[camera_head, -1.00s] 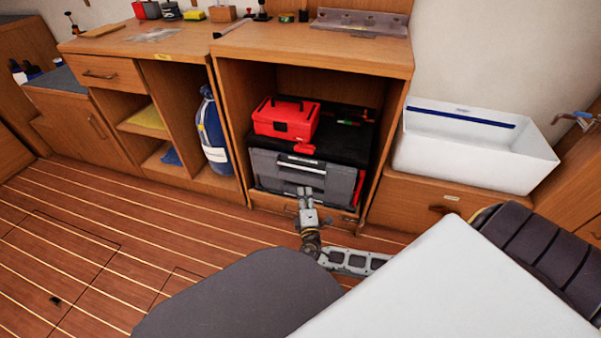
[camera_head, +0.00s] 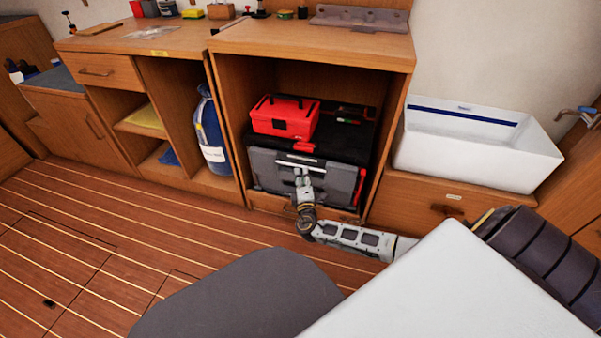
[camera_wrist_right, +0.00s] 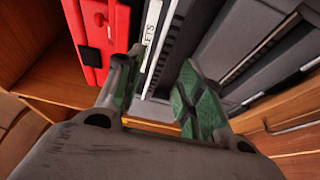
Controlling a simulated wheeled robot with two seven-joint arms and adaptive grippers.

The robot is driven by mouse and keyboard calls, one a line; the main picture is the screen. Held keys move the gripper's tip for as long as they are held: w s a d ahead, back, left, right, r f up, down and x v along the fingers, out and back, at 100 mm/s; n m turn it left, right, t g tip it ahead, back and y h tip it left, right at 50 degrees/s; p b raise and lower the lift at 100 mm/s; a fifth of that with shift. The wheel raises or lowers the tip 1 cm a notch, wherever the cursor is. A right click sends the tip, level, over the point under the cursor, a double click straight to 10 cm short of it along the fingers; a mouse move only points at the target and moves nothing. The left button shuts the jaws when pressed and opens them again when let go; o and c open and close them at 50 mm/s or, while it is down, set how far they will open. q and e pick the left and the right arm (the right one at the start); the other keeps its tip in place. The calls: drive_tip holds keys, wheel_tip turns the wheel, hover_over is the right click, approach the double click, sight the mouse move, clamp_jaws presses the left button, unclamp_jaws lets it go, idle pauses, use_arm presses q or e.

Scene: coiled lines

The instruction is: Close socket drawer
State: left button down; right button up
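The socket drawer (camera_head: 272,164) is in the front of a grey tool chest with a black top, inside the open cabinet bay. A white label strip ending in "ETS" (camera_wrist_right: 151,28) shows close up in the right wrist view. My right gripper (camera_head: 301,171) is at the middle of the chest front and hides part of it. In the right wrist view its two green-grey fingers (camera_wrist_right: 163,65) stand apart, with the drawer front just beyond them. I see nothing held between them. I cannot tell whether the fingertips touch the drawer or how far out it stands. My left gripper is not in view.
A red box (camera_head: 283,118) sits on the chest. The wooden cabinet (camera_head: 229,125) walls stand close on both sides. A white sink (camera_head: 480,150) is to the right, a blue bag (camera_head: 209,135) to the left. The floor (camera_head: 120,240) at left is clear.

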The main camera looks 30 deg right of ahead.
drive_tip(key=shift+b+x, duration=0.65)
drive_tip(key=shift+x, duration=1.55)
clamp_jaws()
